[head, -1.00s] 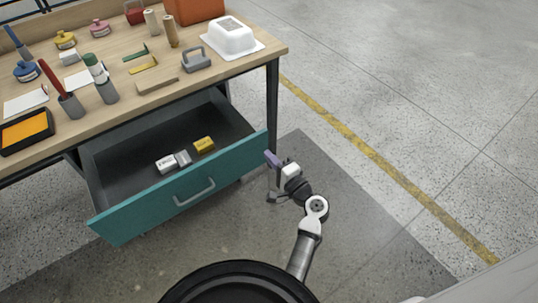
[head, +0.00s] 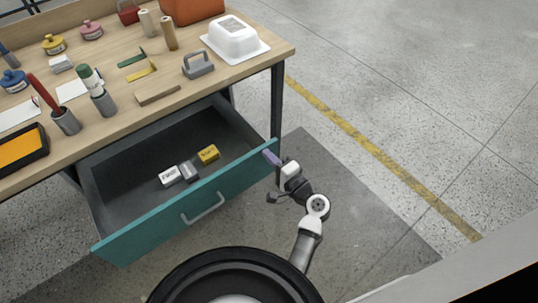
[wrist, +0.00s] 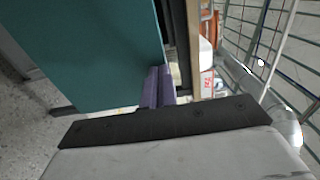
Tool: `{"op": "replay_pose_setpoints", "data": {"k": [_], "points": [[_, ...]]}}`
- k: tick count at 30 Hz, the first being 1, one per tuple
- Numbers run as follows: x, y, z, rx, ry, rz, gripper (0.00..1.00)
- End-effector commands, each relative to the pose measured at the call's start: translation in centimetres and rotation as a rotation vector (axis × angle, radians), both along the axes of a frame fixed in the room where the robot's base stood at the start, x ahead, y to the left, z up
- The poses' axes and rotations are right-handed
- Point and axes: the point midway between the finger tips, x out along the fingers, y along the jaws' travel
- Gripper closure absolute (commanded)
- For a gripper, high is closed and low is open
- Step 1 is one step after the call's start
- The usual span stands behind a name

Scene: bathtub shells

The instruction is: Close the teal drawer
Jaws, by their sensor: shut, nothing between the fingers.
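The teal drawer (head: 150,227) stands pulled out under the workbench, its front panel facing me with a grey handle (head: 203,208). Inside lie a white box (head: 170,176), a grey box (head: 189,171) and a yellow box (head: 209,154). My gripper (head: 271,158) is shut and empty, with its purple fingers at the right end of the drawer front. In the wrist view the shut fingers (wrist: 157,88) are beside the edge of the teal panel (wrist: 95,50). I cannot tell whether they touch it.
The wooden workbench (head: 130,118) carries a white tub (head: 235,38), a grey weight-like block (head: 198,65), cups with tools, bottles and an orange tray (head: 20,148). A dark table leg (head: 277,105) stands behind my gripper. The floor on the right is clear.

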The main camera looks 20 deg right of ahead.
Motion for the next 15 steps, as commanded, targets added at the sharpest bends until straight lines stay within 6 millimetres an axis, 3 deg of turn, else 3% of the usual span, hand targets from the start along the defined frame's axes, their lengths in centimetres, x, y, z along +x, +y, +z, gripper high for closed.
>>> {"op": "replay_pose_setpoints", "data": {"k": [10, 15], "points": [[0.3, 0.1, 0.0, 0.0, 0.0, 0.001, 1.0], [1.8, 0.7, -0.1, -0.001, -0.001, 0.003, 1.0]]}}
